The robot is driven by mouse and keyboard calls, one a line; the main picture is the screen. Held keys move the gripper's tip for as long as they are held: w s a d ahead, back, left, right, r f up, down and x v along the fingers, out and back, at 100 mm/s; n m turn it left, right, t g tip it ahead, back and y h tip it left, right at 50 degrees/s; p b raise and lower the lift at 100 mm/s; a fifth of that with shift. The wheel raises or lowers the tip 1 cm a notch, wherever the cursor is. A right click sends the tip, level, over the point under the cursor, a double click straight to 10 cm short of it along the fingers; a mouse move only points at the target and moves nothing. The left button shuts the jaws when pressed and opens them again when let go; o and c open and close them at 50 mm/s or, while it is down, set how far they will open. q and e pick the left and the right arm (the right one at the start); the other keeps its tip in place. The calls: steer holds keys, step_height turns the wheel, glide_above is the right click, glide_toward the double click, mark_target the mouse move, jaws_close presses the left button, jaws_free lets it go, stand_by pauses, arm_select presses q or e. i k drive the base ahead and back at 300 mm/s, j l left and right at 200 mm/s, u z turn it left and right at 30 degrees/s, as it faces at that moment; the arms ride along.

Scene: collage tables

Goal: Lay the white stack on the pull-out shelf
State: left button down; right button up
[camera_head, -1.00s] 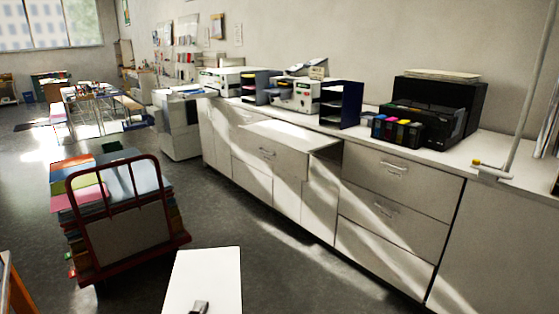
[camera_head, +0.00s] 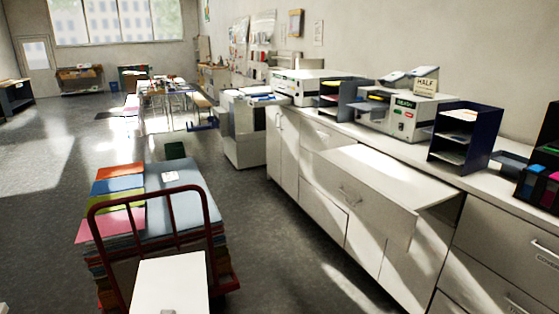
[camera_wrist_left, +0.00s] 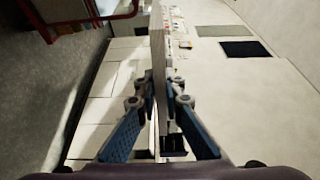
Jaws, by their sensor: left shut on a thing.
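The white stack (camera_head: 172,278) shows at the bottom of the head view, in front of the red cart. In the left wrist view, the stack (camera_wrist_left: 158,50) is seen edge-on between the blue-padded fingers. My left gripper (camera_wrist_left: 159,88) is shut on it; only a small grey tip (camera_head: 168,311) shows in the head view. The pull-out shelf (camera_head: 385,176) juts from the white cabinet to the right of the stack, apart from it. Its top is bare and sunlit. My right gripper is not in view.
The red cart (camera_head: 205,225) with stacked coloured paper (camera_head: 122,200) stands behind the held stack at left. The counter (camera_head: 345,127) carries printers, a dark letter tray (camera_head: 465,138) and ink units. Open floor (camera_head: 285,255) lies between cart and cabinet.

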mark_target(345, 158)
steer(key=i+z, duration=0.1)
steer(key=i, duration=0.45)
steer(key=i+j+z, duration=0.15)
steer(key=i, duration=0.35)
steer(key=i+j+z, duration=0.1)
steer(key=i, duration=0.45)
steer(key=i+j+z, duration=0.25)
steer(key=i+z, duration=0.15)
steer(key=i+j+z, duration=0.4)
steer(key=i, duration=0.15)
steer(key=i+j+z, duration=0.4)
steer(key=j, duration=0.1)
